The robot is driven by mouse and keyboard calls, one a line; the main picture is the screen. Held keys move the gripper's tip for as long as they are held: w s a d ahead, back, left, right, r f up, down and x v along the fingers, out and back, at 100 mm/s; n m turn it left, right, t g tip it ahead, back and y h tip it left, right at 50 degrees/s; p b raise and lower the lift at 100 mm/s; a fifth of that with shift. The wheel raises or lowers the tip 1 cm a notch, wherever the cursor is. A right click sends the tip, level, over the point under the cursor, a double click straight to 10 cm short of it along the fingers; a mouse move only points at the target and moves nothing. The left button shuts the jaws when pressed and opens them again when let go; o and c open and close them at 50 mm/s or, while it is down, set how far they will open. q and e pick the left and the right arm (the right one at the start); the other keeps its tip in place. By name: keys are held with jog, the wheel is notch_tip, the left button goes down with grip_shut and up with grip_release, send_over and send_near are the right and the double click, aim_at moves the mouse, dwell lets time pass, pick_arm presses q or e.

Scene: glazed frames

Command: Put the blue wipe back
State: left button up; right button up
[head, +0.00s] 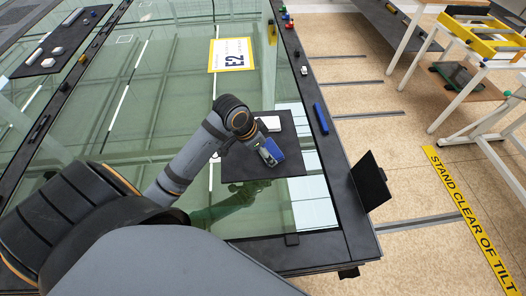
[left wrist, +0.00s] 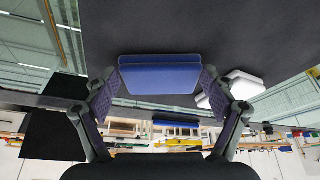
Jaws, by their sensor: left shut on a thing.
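The blue wipe (head: 272,146) is a small blue block at the right part of a dark square mat (head: 240,171) on the glass. In the left wrist view the wipe (left wrist: 160,76) sits between both fingers. My left gripper (head: 267,152) is shut on it, with a finger at each end. I cannot tell whether the wipe touches the mat or is slightly above it. A white block (head: 270,123) lies on the mat just behind the wipe; it also shows in the left wrist view (left wrist: 238,88). My right gripper is not in view.
A long blue object (head: 321,118) lies on the dark frame edge to the right. A yellow and white E2 label (head: 231,55) is on the glass beyond. A dark panel (head: 370,181) stands off the frame's right side. The mat's left half is clear.

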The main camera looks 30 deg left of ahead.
pick_arm(q)
jog(key=shift+s, duration=0.15)
jog(key=shift+s+d, duration=0.1)
jog(key=shift+s, duration=0.15)
jog(key=o, duration=0.7)
jog(key=shift+o, duration=1.2)
jog(key=shift+w, duration=0.1)
jog(key=shift+r, duration=0.5)
jog(key=p+v, duration=0.1)
jog(key=v, duration=0.5)
jog(key=shift+a, duration=0.25)
jog(key=p+v, duration=0.4)
jog(key=v, duration=0.1)
jog(key=shift+d+r, duration=0.15)
jog(key=shift+d, duration=0.05)
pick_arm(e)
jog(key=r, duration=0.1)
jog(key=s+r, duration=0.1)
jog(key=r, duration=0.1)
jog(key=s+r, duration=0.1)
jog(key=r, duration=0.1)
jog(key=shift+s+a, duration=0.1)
